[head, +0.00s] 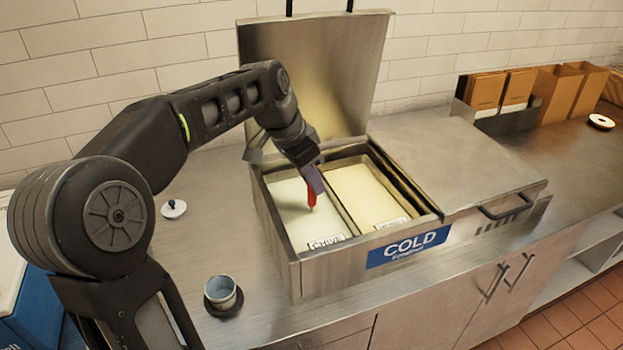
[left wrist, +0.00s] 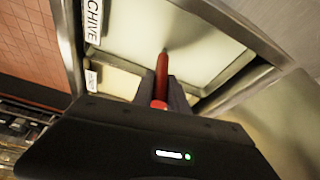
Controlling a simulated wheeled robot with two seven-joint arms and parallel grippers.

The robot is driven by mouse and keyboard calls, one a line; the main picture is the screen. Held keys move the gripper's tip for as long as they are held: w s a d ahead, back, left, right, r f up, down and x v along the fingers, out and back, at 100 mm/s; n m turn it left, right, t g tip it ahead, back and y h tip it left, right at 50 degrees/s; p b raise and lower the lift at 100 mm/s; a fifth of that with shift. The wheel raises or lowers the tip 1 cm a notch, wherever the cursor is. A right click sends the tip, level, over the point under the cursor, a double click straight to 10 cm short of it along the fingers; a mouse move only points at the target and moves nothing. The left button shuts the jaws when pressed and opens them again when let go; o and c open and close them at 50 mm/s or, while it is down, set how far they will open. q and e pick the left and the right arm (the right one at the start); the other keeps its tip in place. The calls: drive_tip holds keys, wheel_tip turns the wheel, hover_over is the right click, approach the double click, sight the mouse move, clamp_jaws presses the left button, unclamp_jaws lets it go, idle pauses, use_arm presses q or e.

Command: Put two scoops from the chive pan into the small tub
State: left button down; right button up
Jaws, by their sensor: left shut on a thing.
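The chive pan (head: 295,212) is the left pan in the open cold unit. It holds a smooth pale spread and has a CHIVE label at its front; it also shows in the left wrist view (left wrist: 140,35). My left gripper (head: 313,182) is over this pan, pointing down, shut on a red-handled tool (head: 311,197). The red handle also shows in the left wrist view (left wrist: 161,75); its lower end meets or hides in the spread, I cannot tell which. The small tub (head: 221,291) stands on the counter in front of the unit, left of it. My right gripper is not in view.
A second pan (head: 363,195) of pale yellow spread sits right of the chive pan. The unit's raised lid (head: 310,80) stands behind the pans. A white round lid (head: 173,208) lies on the counter at left. Paper bags (head: 555,90) stand at back right.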

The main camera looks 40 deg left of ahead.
use_arm(q)
drive_tip(key=shift+s+a+b, duration=0.3)
drive_tip(key=shift+s+a, duration=0.3)
drive_tip(key=shift+s, duration=0.25)
drive_tip(key=shift+s+a+b, duration=0.3)
drive_tip(key=shift+s+a, duration=0.25)
drive_tip(key=shift+s, duration=0.25)
drive_tip(key=shift+r, duration=0.1)
wheel_tip(320, 180, up, 13)
drive_tip(key=w+d+p, duration=0.1)
drive_tip(key=w+p, duration=0.1)
drive_tip(key=p, duration=0.9)
drive_tip(key=shift+d, duration=0.25)
